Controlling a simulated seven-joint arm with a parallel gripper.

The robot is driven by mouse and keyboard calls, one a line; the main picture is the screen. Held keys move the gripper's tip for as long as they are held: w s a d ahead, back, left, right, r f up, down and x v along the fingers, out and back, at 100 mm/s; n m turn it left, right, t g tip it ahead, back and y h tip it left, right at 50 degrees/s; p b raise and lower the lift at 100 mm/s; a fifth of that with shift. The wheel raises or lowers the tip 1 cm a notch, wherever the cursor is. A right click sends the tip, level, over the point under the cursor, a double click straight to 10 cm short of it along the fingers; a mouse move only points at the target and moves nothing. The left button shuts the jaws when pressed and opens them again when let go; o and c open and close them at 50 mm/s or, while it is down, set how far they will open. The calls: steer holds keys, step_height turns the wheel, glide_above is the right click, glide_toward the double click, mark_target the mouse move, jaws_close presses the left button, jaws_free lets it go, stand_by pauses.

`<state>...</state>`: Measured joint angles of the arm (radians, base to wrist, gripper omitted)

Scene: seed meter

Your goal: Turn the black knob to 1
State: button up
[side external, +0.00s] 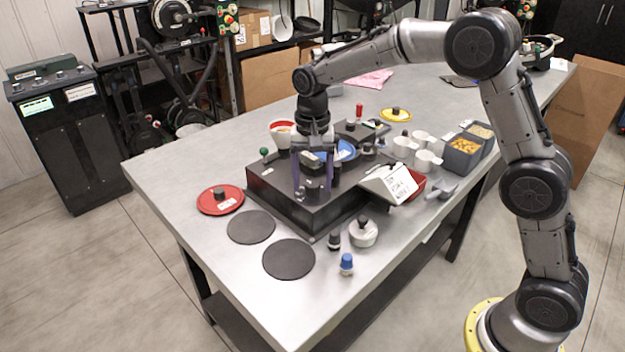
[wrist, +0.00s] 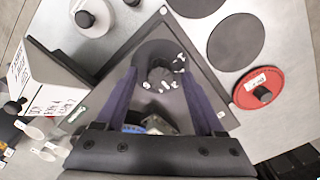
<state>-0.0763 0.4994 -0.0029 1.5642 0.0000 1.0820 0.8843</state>
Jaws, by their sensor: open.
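The black knob (wrist: 158,68) stands on top of the dark box (side external: 278,196), with white markings around it that are too small to read. I cannot tell which mark it points to. My gripper (side external: 312,192) points down over the box top. In the wrist view its two purple fingers (wrist: 160,84) are spread apart, one to each side of the knob, and nothing is clamped. Whether the fingertips touch the knob is unclear. In the side view the fingers largely hide the knob.
A white sloped panel with handwriting (side external: 388,183) stands at the box's right. A green-topped lever (side external: 264,153) rises at its left corner. A red lid (side external: 220,200), dark round mats (side external: 289,259), a white lidded pot (side external: 363,233) and a blue-capped item (side external: 346,264) surround it.

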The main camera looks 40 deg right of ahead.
steer(key=shift+f, duration=0.25)
jaws_close()
